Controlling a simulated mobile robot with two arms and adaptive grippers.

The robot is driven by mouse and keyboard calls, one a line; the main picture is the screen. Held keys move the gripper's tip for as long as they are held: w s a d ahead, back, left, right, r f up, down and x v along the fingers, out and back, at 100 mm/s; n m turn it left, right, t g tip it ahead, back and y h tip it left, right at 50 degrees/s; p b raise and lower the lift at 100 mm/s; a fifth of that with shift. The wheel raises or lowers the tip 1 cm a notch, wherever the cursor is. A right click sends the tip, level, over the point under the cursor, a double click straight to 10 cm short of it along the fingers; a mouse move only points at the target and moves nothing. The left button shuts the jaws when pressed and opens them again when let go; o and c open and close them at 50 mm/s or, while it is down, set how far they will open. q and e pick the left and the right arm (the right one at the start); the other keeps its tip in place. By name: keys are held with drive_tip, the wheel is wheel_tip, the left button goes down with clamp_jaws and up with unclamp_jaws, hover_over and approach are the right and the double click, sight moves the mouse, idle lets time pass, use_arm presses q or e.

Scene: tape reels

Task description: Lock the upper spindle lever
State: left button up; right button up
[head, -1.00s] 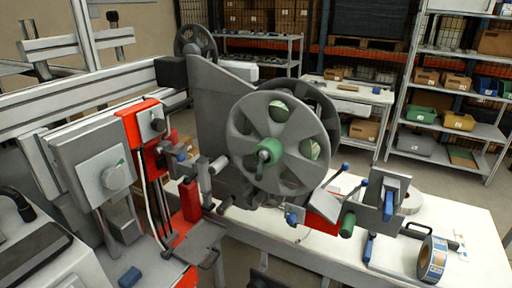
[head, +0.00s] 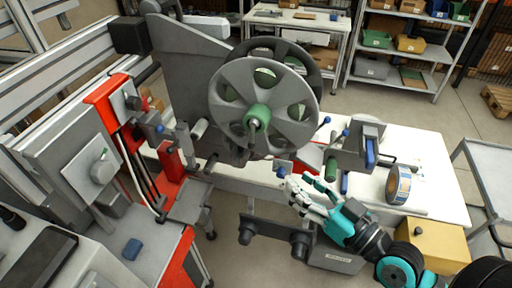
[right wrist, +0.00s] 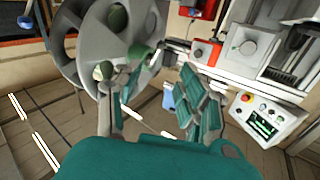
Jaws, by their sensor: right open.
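The large grey upper reel (head: 232,83) stands upright on the machine, with a green hub (head: 258,112) at its centre. A small dark lever or spindle tip (head: 253,127) sticks out of the hub; its exact position is too small to tell. My right gripper (head: 299,188) is open and empty, below and to the right of the hub and apart from it. In the right wrist view, the green hub (right wrist: 137,52) shows just beyond the spread fingers (right wrist: 158,95), nearer the left one. My left gripper is not in view.
A white table (head: 425,150) behind my right arm bears a label roll (head: 398,185) and a grey bracket assembly. A lower green roller (head: 331,169) sits right of the reel. A yellow box (head: 412,243) and a grey cart (head: 485,165) stand at right. The red-framed machine fills the left.

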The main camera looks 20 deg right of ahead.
drive_tip(key=b, duration=0.3)
approach(254, 147)
drive_tip(key=w, duration=0.1)
drive_tip(key=p+x, duration=0.3)
drive_tip(key=x, duration=0.5)
drive_tip(key=shift+a, duration=0.15)
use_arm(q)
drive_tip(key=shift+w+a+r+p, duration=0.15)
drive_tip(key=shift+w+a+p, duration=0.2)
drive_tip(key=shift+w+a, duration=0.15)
use_arm(e)
drive_tip(key=shift+w+a+f, duration=0.15)
drive_tip(key=shift+w+a, duration=0.05)
drive_tip(key=shift+w, duration=0.25)
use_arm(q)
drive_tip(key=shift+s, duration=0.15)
use_arm(e)
clamp_jaws()
